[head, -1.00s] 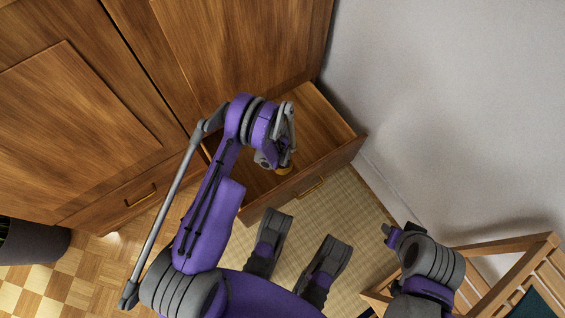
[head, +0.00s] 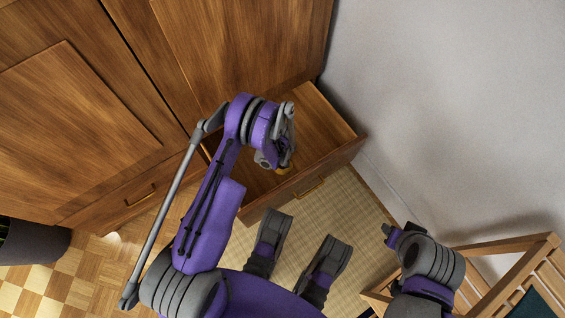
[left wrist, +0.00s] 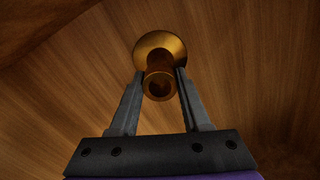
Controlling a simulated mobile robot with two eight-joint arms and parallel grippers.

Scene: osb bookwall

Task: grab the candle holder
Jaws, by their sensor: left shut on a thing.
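The candle holder (left wrist: 160,55) is brass-coloured, with a round wide base and a narrower hollow stem. In the left wrist view it sits between the two fingers of my left gripper (left wrist: 160,84), which is shut on its stem. In the head view my left gripper (head: 287,158) is over the open drawer, and only a small golden part of the candle holder (head: 284,171) shows beneath it. I cannot tell whether the base touches the drawer floor. My right gripper (head: 390,233) is at the lower right, away from the drawer; its jaws are too small to read.
The open wooden drawer (head: 333,157) juts from a large wooden cabinet (head: 70,90). A white wall (head: 450,110) stands on the right. A slatted wooden chair or bench (head: 500,243) is at the lower right, and a dark pot (head: 35,245) at the lower left.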

